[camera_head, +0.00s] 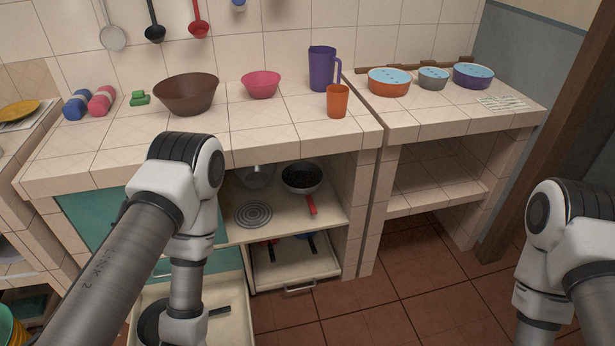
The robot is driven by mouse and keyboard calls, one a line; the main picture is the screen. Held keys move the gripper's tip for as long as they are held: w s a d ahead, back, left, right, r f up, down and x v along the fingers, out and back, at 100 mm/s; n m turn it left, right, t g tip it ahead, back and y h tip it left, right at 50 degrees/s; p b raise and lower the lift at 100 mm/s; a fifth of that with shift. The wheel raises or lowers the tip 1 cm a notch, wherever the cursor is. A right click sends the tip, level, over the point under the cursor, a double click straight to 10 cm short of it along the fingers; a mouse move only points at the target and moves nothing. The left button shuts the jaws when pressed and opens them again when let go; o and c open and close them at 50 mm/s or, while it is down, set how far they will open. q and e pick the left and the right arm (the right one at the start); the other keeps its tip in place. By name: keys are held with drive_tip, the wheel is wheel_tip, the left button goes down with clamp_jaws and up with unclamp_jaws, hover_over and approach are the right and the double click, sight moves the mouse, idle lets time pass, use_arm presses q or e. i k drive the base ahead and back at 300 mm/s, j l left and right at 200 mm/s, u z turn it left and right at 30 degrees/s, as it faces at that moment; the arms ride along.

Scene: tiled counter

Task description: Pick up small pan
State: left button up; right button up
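A pan with a dark inside (301,177) and a red handle sits on the open shelf under the counter, its handle pointing toward the front. Another black pan (150,322) lies in a pulled-out drawer at the bottom left, partly hidden by my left arm; a dark handle (219,311) shows to the right of that arm. More pans, red and blue with dark handles (272,251), lie partly hidden in the lower drawer under the shelf. I cannot tell which pan is the small one. Both my arms show, but both grippers are outside the picture.
The shelf (290,222) also holds a round coiled trivet (254,214) and a grey pot (257,177). The counter above holds a brown bowl (187,95), pink bowl (261,85), purple jug (322,70) and orange cup (338,101). The floor at right is clear.

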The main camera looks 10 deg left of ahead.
sight(301, 177)
drive_tip(key=u, duration=1.7)
drive_tip(key=z, duration=1.3)
drive_tip(key=i+l, duration=0.2)
drive_tip(key=l, duration=0.15)
drive_tip(key=i+l, duration=0.2)
drive_tip(key=l, duration=0.15)
drive_tip(key=i+l, duration=1.2)
drive_tip(key=i, duration=0.25)
